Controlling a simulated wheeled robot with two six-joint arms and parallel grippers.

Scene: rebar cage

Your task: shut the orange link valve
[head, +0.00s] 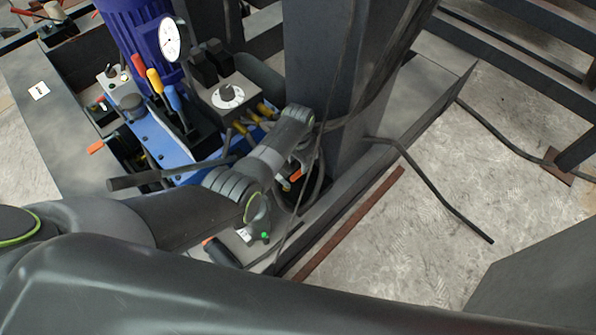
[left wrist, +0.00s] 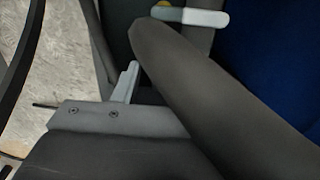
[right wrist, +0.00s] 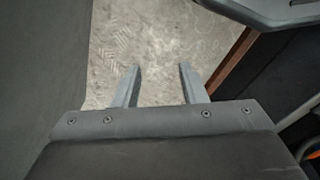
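Several orange parts show in the head view, and I cannot tell for certain which is the link valve. An orange-tipped part (head: 296,175) sits just below my left wrist, beside the steel post. An orange handle (head: 96,147) is at the left of the blue power unit, and a dark handle with an orange end (head: 221,252) lies below my left arm. My left gripper (head: 298,116) is beside the post, fingertips hidden. In the left wrist view one finger (left wrist: 125,84) shows; a dark rounded body covers the other side. My right gripper (right wrist: 158,88) is open and empty.
The blue power unit (head: 160,135) carries a gauge (head: 170,39), coloured levers (head: 162,82) and a dial box (head: 228,94). The thick steel post (head: 322,70) and hanging cables crowd my left wrist. A rusty bar (head: 350,222) lies alongside. Floor at right (head: 440,160) is mostly clear.

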